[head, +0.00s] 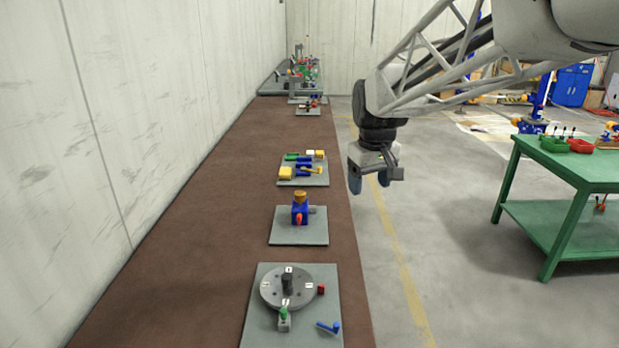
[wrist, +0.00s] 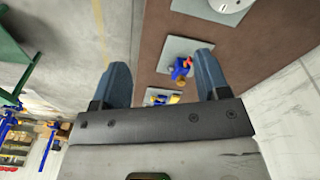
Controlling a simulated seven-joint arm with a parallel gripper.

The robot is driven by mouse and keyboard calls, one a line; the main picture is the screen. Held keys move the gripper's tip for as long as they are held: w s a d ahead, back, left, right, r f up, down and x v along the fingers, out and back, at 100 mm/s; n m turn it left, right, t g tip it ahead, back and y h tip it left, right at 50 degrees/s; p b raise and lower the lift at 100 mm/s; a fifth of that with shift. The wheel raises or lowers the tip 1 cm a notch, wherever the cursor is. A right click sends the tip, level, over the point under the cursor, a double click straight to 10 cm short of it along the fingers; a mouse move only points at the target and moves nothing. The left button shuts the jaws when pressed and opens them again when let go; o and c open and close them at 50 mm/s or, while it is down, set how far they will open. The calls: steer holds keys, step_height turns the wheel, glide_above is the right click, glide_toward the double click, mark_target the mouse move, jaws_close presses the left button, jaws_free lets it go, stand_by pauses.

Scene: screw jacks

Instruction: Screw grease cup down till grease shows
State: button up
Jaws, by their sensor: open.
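The grease cup (head: 300,197) is a brass-coloured cap on top of a blue body (head: 300,213) with a red part at its front. It stands upright on a grey plate (head: 285,239) on the brown bench. In the wrist view the blue body (wrist: 179,69) shows small between my fingers, with its plate around it. My gripper (head: 369,182) is open and empty. It hangs in the air to the right of the bench, apart from the cup. Its two blue fingers also show in the wrist view (wrist: 160,85). No grease can be made out at this size.
A plate with a round dial (head: 268,290) lies nearer on the bench (head: 190,220). A plate with yellow and blue parts (head: 302,181) lies beyond the cup. A white wall runs along the left. A green table (head: 590,180) with small trays stands at the right. Floor between is clear.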

steer(key=w+a+f+n, duration=0.2)
steer(key=w+a, duration=0.2)
steer(key=w, duration=0.5)
steer(key=w+a+f+n, duration=0.1)
steer(key=w+a+f, duration=0.2)
steer(key=w, duration=0.7)
steer(key=n+g, duration=0.1)
steer(key=n, duration=0.2)
glide_above(300, 193)
steer(key=f, duration=1)
steer(key=shift+s+d+f, duration=0.15)
steer(key=shift+d+f, duration=0.05)
steer(key=shift+f, duration=0.15)
steer(key=shift+w+a+f, duration=0.2)
steer(key=shift+w+f, duration=0.05)
steer(key=shift+w, duration=0.1)
steer(key=shift+f, duration=0.1)
steer(key=shift+f, duration=3.85)
steer(key=c, duration=0.9)
